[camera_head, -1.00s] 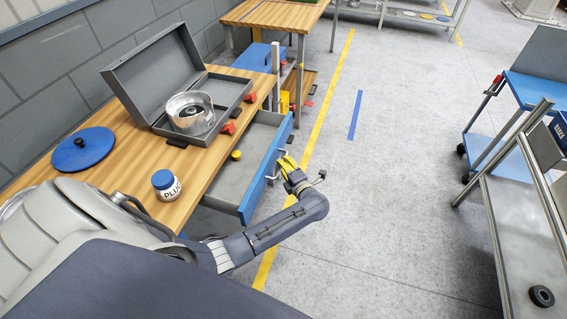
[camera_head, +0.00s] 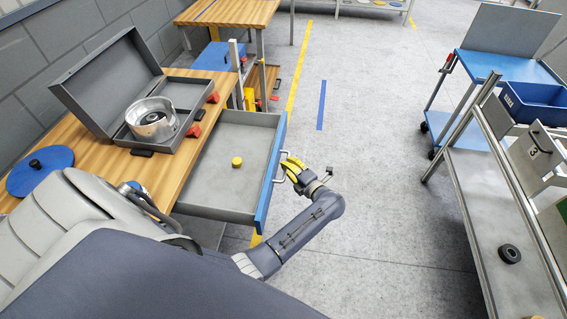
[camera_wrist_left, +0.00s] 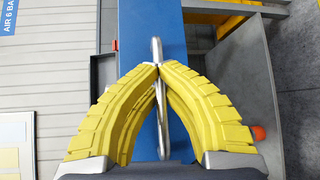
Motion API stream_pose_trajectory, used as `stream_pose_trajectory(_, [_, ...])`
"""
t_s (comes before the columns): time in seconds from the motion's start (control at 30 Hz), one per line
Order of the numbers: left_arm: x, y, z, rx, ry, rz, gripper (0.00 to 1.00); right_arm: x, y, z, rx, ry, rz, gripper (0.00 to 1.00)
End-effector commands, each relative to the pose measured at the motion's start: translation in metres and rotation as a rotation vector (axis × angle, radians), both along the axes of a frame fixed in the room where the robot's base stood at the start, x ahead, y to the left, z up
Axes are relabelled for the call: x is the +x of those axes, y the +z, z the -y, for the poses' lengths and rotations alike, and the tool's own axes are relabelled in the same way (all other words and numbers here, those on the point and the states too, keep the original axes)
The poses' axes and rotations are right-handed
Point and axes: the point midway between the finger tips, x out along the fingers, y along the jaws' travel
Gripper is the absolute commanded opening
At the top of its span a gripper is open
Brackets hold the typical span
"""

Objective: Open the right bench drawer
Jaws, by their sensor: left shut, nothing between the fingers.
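The bench drawer (camera_head: 215,190) is pulled well out from the wooden bench. It has a grey inside and a blue front (camera_head: 271,178) with a metal handle (camera_head: 280,167). My left gripper (camera_head: 288,169), with yellow fingers, is at the handle on the outer side of the front. In the left wrist view the fingertips (camera_wrist_left: 158,67) meet at the metal handle (camera_wrist_left: 161,130), in front of the blue drawer front (camera_wrist_left: 134,25). The fingers are shut, with nothing seen gripped between them. A small yellow round piece (camera_head: 237,161) lies in the drawer. My right gripper is not in view.
An open grey case (camera_head: 100,85) with a metal housing (camera_head: 150,122) and a blue disc (camera_head: 38,172) are on the bench. A metal cart (camera_head: 480,215) with a black ring (camera_head: 509,254) stands right. The floor between is clear.

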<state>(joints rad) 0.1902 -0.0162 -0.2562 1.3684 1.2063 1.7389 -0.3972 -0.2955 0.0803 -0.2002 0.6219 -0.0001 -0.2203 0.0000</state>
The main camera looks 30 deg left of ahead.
Motion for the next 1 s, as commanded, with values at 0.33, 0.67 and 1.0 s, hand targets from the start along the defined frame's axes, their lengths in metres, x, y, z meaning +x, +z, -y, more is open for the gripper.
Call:
stream_pose_trajectory(0.33, [-0.002, -0.002, 0.0, -0.002, 0.002, -0.003, 0.11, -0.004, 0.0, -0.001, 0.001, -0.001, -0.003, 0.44])
stream_pose_trajectory(0.67, [-0.001, -0.001, 0.0, -0.001, 0.001, -0.001, 0.33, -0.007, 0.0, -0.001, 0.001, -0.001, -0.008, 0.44])
stream_pose_trajectory(1.0, [-0.009, 0.001, 0.02, -0.003, -0.001, -0.002, 0.33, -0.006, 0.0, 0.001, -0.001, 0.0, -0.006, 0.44])
